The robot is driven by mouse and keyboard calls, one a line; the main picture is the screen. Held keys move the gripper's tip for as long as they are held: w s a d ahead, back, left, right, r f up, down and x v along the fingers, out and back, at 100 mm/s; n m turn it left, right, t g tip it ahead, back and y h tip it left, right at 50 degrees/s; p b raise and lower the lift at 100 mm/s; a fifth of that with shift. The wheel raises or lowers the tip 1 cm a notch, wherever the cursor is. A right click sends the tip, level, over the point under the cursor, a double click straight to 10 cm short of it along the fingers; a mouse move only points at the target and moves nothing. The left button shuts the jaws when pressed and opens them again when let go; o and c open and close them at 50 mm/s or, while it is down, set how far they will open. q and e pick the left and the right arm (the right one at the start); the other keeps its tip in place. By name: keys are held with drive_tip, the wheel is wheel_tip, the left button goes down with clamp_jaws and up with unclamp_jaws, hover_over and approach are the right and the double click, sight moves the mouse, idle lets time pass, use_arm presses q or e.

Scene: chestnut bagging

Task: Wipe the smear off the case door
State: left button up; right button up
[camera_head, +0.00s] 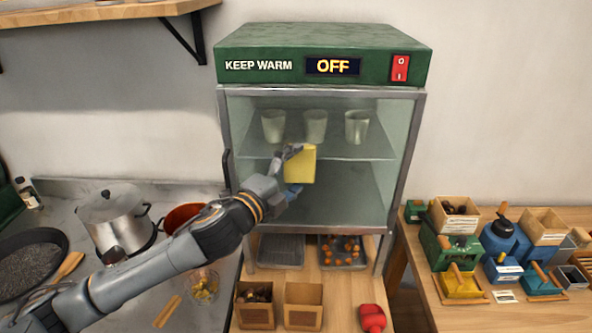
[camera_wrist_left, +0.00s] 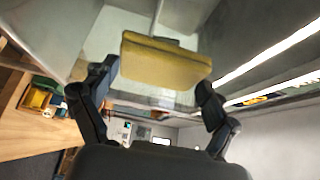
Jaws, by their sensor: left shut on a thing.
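My left gripper (camera_head: 295,168) is shut on a yellow sponge (camera_head: 302,165) in front of the warming case's glass door (camera_head: 340,190). In the left wrist view the sponge (camera_wrist_left: 165,62) sits between the two dark fingers, its broad side facing the glass. I cannot tell whether it touches the glass. No smear stands out on the door; the sponge and hand cover part of the pane. The case (camera_head: 322,40) has a green top with an "OFF" display and a red switch. My right gripper is not in view.
Several pale cups (camera_head: 316,126) stand on the shelf inside the case. Below are a dark tray (camera_head: 281,251) and a tray of chestnuts (camera_head: 343,262). A steel pot (camera_head: 117,222) stands left; a red mitt (camera_head: 372,317) lies in front. The right table (camera_head: 440,312) holds boxes and tools.

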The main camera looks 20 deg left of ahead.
use_arm(q)
drive_tip(key=shift+s+d+f, duration=0.1)
drive_tip(key=shift+s+d, duration=0.1)
drive_tip(key=shift+s, duration=0.4)
drive_tip(key=shift+s+d, duration=0.2)
drive_tip(key=shift+s, duration=0.55)
drive_tip(key=shift+s+d, duration=0.2)
drive_tip(key=shift+s, duration=0.5)
drive_tip(key=shift+s+d, duration=0.2)
drive_tip(key=shift+s, duration=0.55)
drive_tip(key=s, duration=0.1)
drive_tip(key=s+d, duration=0.1)
drive_tip(key=s, duration=0.1)
drive_tip(key=shift+w, duration=0.1)
